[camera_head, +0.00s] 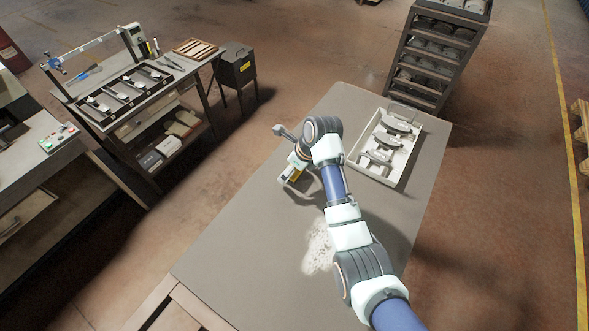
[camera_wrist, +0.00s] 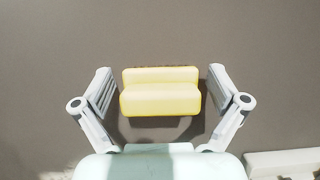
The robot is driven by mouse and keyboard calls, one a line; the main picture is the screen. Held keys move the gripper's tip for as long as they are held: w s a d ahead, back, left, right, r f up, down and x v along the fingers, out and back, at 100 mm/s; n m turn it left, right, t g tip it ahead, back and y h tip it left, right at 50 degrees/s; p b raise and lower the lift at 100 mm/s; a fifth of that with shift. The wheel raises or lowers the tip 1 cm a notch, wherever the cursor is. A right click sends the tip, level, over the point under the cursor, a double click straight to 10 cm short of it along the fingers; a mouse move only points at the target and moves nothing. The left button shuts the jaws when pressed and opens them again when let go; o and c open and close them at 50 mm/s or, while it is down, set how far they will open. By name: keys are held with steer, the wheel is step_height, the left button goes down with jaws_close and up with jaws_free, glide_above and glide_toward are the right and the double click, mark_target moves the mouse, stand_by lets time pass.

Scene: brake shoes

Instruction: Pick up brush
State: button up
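The brush (camera_wrist: 160,92) shows in the wrist view as a yellow stepped block between my two fingers, over a plain grey surface. My gripper (camera_wrist: 160,90) is open, with one finger on each side of the brush and a narrow gap showing at each side. In the head view, a bit of the yellow brush (camera_head: 293,175) shows beside my gripper at the middle of the grey table. My wrist and arm hide much of it there. I cannot tell how far the fingertips are above the table.
A pale tray (camera_head: 352,158) with several brake shoes lies to the right of my gripper on the table (camera_head: 235,255). A patch of pale dust (camera_head: 318,247) lies nearer. The table's left part is clear. A workbench (camera_head: 150,95) and a shelf rack (camera_head: 432,60) stand beyond.

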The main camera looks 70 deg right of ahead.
steer(key=c, duration=1)
steer(key=shift+r, duration=0.1)
step_height(320, 180, up, 20)
steer(key=p, duration=0.4)
